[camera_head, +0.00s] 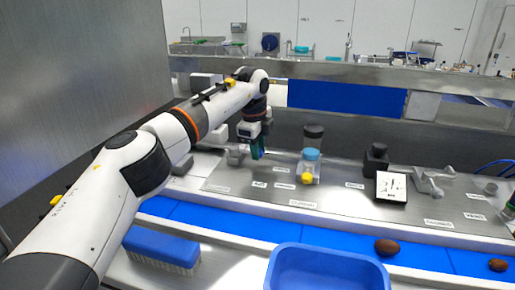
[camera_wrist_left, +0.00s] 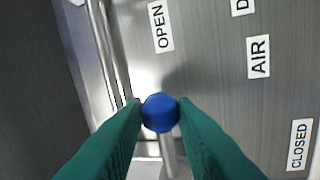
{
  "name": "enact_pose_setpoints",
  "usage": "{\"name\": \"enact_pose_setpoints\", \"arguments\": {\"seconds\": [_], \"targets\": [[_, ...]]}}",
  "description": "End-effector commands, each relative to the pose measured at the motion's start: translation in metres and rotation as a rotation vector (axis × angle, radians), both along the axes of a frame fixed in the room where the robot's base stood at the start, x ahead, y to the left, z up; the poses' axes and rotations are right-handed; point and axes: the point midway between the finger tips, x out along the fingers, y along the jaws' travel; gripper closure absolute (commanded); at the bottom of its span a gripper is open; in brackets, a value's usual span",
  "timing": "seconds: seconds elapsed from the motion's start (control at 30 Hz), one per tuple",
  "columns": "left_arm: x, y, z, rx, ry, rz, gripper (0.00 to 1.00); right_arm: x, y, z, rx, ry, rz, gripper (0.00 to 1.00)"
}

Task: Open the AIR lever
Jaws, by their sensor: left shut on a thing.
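My left gripper (camera_head: 257,152) is at the back left of the steel panel, its green fingers pointing down. In the left wrist view the fingers (camera_wrist_left: 160,118) are closed on the blue ball knob (camera_wrist_left: 160,110) of the lever, one on each side. A metal rod (camera_wrist_left: 169,155) shows below the knob. The AIR label (camera_wrist_left: 258,56) is to the right of the knob, the OPEN label (camera_wrist_left: 160,26) is above it, and the CLOSED label (camera_wrist_left: 299,145) is at the lower right. In the head view the fingers hide the knob. My right gripper is not in view.
A clear fixture with a blue cap (camera_head: 311,154) and yellow knob (camera_head: 306,178) stands right of the gripper. A black-and-white card (camera_head: 391,187) and a grey fixture (camera_head: 434,181) are farther right. A blue brush (camera_head: 161,247), blue tray (camera_head: 325,250) and brown dates (camera_head: 387,246) are in front.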

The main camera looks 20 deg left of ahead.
Motion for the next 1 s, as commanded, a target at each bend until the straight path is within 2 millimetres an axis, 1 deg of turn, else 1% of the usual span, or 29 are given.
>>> {"name": "enact_pose_setpoints", "arguments": {"seconds": [0.03,0.07,0.1,0.2,0.47,0.57,0.67,0.8,0.93,1.0], "targets": [[0.001,0.001,0.004,-0.001,-0.009,0.003,1.0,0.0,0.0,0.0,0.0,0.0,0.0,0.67],[0.001,0.001,0.004,-0.001,-0.01,0.003,0.74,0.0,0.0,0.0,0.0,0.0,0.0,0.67],[0.001,0.001,0.004,-0.001,-0.01,0.002,0.67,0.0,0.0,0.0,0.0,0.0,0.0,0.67],[0.001,0.001,0.003,-0.001,-0.007,0.002,0.54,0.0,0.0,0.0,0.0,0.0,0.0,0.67],[0.0,0.0,0.002,0.0,-0.003,0.001,0.54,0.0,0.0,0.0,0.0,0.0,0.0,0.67],[0.0,0.001,0.006,0.0,-0.004,0.001,0.54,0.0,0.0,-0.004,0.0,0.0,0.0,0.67],[-0.003,0.001,0.018,-0.001,-0.007,0.001,0.54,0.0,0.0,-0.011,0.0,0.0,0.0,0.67],[-0.008,0.001,0.047,-0.001,-0.008,0.0,0.54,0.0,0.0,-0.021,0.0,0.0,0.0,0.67],[-0.014,0.003,0.076,-0.001,-0.007,0.001,0.54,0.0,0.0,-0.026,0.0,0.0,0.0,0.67],[-0.016,0.003,0.09,-0.001,-0.007,0.002,0.54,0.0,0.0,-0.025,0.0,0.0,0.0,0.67]]}}
